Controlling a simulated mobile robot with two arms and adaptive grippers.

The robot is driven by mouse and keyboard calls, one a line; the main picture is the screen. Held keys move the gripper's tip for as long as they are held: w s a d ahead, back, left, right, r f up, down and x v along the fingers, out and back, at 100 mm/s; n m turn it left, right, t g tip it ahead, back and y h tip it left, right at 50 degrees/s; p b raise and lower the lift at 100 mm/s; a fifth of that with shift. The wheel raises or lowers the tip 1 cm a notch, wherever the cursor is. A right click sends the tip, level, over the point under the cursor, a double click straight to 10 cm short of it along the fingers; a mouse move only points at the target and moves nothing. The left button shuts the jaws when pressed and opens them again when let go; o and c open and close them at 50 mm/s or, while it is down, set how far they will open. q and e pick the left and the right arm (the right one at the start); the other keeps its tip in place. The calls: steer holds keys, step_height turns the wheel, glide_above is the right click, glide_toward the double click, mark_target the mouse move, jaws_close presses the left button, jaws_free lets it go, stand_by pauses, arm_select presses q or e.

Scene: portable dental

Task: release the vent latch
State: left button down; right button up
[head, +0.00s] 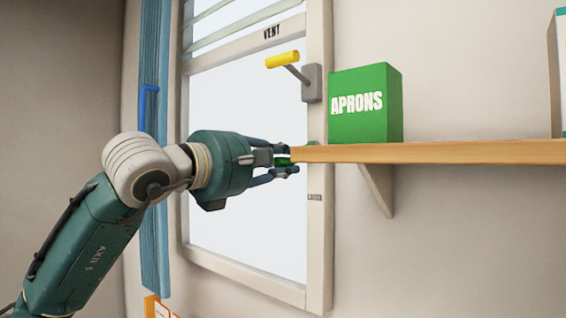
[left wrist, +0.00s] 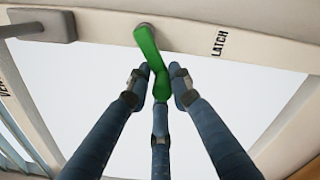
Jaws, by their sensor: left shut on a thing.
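The vent latch is a green handle (left wrist: 148,48) on the white window frame, beside the printed word LATCH in the left wrist view. In the head view only a bit of the green latch (head: 283,161) shows between the fingers. My left gripper (left wrist: 160,82) is shut on the free end of the green handle, with its blue fingers around it. In the head view my left gripper (head: 285,160) is at the right side of the window frame, close to the shelf's left end. My right gripper is in neither view.
A wooden shelf (head: 430,152) starts just right of my gripper and carries a green APRONS box (head: 365,104). A yellow-handled lever (head: 283,60) sticks out above, near the VENT label. A blue blind (head: 155,220) hangs left of the window.

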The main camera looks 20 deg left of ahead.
arm_select(q)
steer(key=shift+d+f, duration=0.2)
steer(key=shift+f, duration=0.2)
steer(key=c, duration=1.7)
jaws_free()
steer(key=shift+c, duration=0.2)
steer(key=shift+o, duration=0.5)
steer(key=shift+a+r, duration=0.1)
steer(key=shift+r, duration=0.1)
steer(key=shift+s, duration=0.1)
steer(key=v, duration=1.2)
